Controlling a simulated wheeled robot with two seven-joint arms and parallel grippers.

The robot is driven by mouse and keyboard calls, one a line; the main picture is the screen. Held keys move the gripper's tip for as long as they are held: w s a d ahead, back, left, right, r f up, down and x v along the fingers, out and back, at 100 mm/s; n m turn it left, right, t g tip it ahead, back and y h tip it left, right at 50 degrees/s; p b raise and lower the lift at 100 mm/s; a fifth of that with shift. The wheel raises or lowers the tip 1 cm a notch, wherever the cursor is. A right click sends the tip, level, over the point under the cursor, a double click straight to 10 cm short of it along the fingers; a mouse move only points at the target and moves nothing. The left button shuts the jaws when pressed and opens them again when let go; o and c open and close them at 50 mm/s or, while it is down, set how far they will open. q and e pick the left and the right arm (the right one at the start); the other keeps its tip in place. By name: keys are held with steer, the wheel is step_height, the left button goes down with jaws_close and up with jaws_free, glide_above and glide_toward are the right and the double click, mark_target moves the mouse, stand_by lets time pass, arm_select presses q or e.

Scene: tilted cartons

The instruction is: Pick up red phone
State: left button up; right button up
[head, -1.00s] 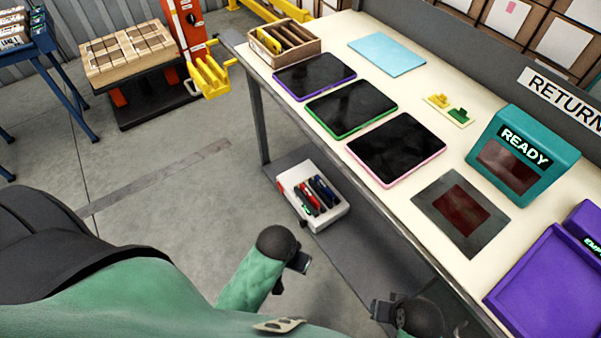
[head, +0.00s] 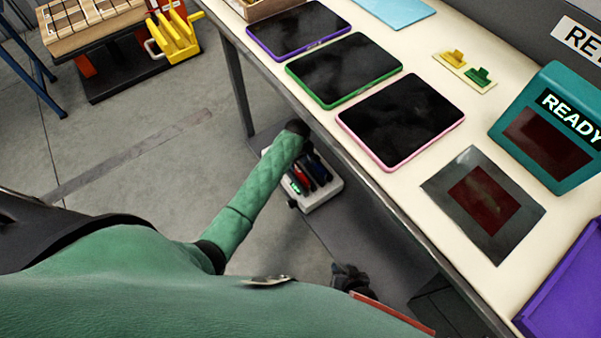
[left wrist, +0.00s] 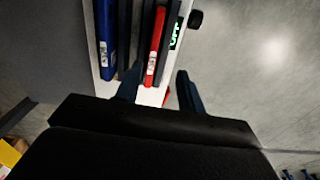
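The red phone (left wrist: 155,46) stands on edge in a slot of the white box (head: 325,192), which is on the lower shelf under the table's edge. In the left wrist view, the red phone lies between the fingers of my left gripper (left wrist: 159,85), which are apart, with gaps on both sides. In the head view, my left arm reaches down over the box and hides that gripper and part of the box. The red phone shows there beside the arm's end (head: 304,179). My right gripper (head: 351,279) is low at the bottom centre; its fingers are unclear.
Dark slabs and a blue phone (left wrist: 107,38) stand close beside the red phone. A green lit OFF label (left wrist: 177,32) is on its other side. The table edge overhangs the box. Tablets (head: 402,120) lie on the table, beside a teal READY stand (head: 550,130).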

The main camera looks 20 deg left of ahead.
arm_select(q)
steer(key=shift+w+a+f, duration=0.15)
steer(key=shift+w+f, duration=0.15)
steer(key=shift+w, duration=0.15)
steer(key=shift+w+f, duration=0.1)
steer(key=shift+f, duration=0.15)
steer(key=shift+w+f+b, duration=0.2)
steer(key=shift+f+b, duration=0.45)
steer(key=shift+f, duration=2.85)
jaws_close()
